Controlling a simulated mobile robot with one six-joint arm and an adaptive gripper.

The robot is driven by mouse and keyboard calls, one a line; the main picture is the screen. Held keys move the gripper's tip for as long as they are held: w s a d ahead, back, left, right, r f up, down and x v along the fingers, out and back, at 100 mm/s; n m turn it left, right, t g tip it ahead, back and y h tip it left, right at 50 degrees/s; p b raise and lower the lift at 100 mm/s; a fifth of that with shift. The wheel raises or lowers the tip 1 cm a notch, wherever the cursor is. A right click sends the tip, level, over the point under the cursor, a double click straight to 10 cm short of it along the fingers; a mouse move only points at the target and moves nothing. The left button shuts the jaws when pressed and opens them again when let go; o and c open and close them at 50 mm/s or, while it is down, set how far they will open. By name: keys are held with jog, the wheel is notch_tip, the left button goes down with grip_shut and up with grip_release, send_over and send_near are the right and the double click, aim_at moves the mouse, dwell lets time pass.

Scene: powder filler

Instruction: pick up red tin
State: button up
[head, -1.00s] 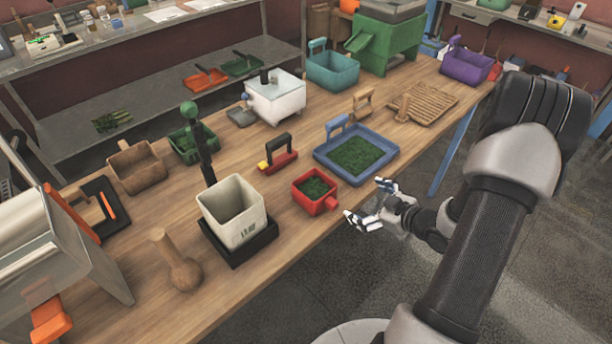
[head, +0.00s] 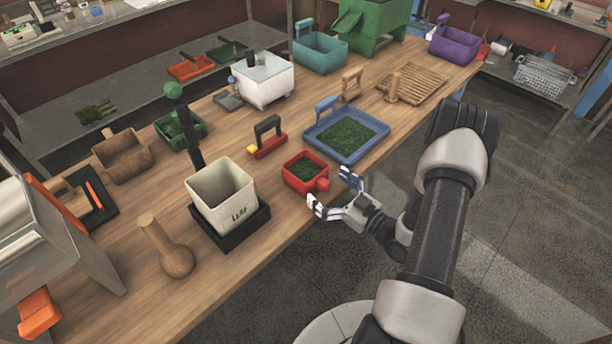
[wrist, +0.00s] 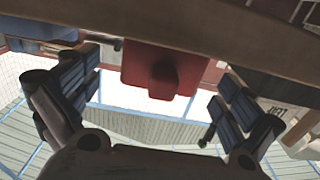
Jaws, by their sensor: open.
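The red tin (head: 303,177) is a small square tin with dark green leafy contents and a short red knob-like handle at its front right. It stands upright near the front edge of the wooden table (head: 290,225). My gripper (head: 332,191) is open and empty just off the table edge, right beside the tin's handle. In the wrist view my gripper's fingers (wrist: 148,98) are spread wide, with the red tin (wrist: 150,62) and its handle between them and ahead. I cannot tell whether a finger touches the tin.
A blue tray (head: 372,154) of green leaves stands right behind the tin. A white container (head: 220,190) on a black base stands to its left. A black-handled red tool (head: 268,138) lies behind. Floor is free at the right.

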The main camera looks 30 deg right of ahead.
aim_at(309, 174)
jog(key=shift+w+a, duration=0.25)
jog(key=shift+w, duration=0.45)
jog(key=x, duration=0.2)
jog(key=b+x, duration=0.1)
jog(key=x, duration=0.1)
jog(key=shift+a+r, duration=0.15)
jog(key=shift+a, duration=0.2)
jog(key=shift+w, duration=0.5)
jog(key=shift+c, duration=0.4)
jog(key=c, duration=1)
